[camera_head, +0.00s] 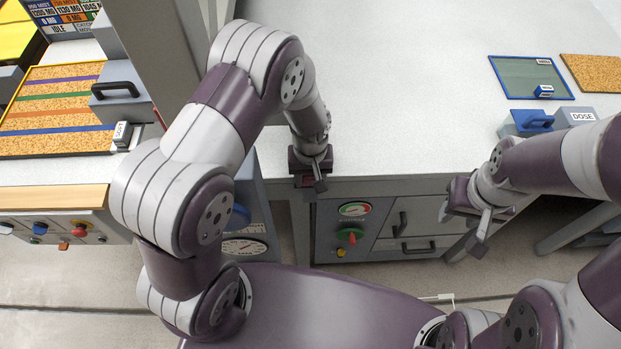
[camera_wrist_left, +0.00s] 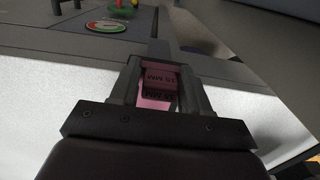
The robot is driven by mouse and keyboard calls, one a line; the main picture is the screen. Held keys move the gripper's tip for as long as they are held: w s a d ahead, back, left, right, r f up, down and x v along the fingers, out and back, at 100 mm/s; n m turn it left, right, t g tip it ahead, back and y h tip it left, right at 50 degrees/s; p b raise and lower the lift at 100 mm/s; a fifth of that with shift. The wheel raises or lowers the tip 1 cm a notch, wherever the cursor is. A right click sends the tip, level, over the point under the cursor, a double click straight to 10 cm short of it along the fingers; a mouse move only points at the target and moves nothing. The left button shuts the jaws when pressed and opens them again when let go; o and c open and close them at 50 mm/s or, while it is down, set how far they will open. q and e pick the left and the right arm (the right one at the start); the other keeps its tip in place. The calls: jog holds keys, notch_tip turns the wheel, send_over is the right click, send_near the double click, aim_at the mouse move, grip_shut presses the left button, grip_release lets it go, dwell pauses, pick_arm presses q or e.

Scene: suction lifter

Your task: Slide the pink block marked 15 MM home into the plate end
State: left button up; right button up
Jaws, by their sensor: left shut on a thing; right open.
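The pink block marked 15 MM (camera_wrist_left: 158,93) is between the fingers of my left gripper in the left wrist view, with its lettering showing on more than one face. My left gripper (camera_wrist_left: 160,88) is shut on it. In the head view my left gripper (camera_head: 313,182) points down at the front edge of the worktop, and only a dark reddish patch shows at its jaws. My right gripper (camera_head: 481,228) is open and empty, in front of the drawers at the right. I cannot make out the plate end in either view.
The white worktop (camera_head: 410,110) is largely clear. A panel with a gauge (camera_head: 354,209) and a red-green knob (camera_head: 349,235) is below its edge. A blue-framed tray (camera_head: 525,75) and a DOSE box (camera_head: 576,115) stand right. A striped cork board (camera_head: 55,108) lies left.

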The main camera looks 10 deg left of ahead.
pick_arm(q)
jog(key=shift+w+a, duration=0.15)
jog(key=shift+w, duration=0.3)
jog(key=o, duration=1.1)
jog(key=shift+w, duration=0.15)
